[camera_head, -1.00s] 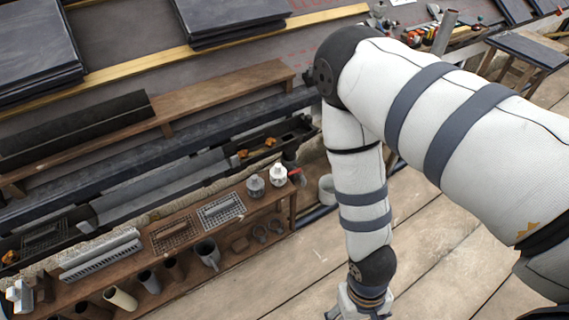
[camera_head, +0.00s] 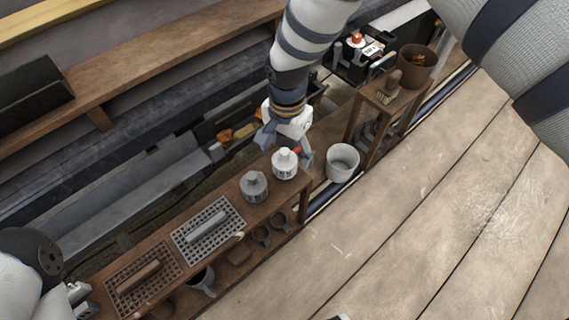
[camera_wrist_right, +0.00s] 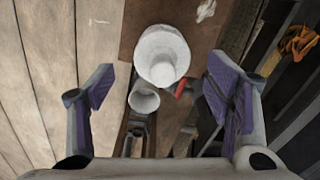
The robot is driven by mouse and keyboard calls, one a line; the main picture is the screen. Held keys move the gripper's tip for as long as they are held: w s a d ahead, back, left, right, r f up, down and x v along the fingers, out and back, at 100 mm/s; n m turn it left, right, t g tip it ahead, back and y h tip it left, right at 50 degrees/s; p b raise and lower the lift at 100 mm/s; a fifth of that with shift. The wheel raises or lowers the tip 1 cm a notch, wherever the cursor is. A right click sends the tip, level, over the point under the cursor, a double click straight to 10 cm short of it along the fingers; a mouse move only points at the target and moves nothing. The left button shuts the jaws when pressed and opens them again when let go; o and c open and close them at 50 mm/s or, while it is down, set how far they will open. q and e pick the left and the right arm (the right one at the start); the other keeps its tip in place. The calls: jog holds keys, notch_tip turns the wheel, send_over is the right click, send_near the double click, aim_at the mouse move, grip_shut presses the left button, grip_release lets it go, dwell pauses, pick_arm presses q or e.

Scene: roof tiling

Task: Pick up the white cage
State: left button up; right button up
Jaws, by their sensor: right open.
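The white cage (camera_head: 285,163) is a small white domed piece standing at the right end of the wooden shelf, beside a similar grey cage (camera_head: 254,186). In the right wrist view, the white cage (camera_wrist_right: 162,55) lies ahead, between the lines of the two fingers. My right gripper (camera_head: 286,148) is open over the white cage, with fingers to either side. Its purple-padded fingers (camera_wrist_right: 160,95) are wide apart in the wrist view, with nothing gripped. I cannot tell contact.
The shelf also bears a grey grid (camera_head: 207,231) and a brown grid (camera_head: 143,281). A white bucket (camera_head: 342,163) stands right of the shelf, near a small wooden stand (camera_head: 391,97) with a brown pot (camera_head: 417,67). The plank floor (camera_head: 420,220) is clear.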

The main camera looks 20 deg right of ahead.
aim_at(285, 162)
jog(key=f+b, duration=0.1)
jog(key=f, duration=0.4)
jog(key=shift+a+b, duration=0.2)
jog(key=shift+b, duration=0.15)
jog(key=shift+r, duration=0.1)
jog(key=shift+c, duration=1)
jog(key=c, duration=0.8)
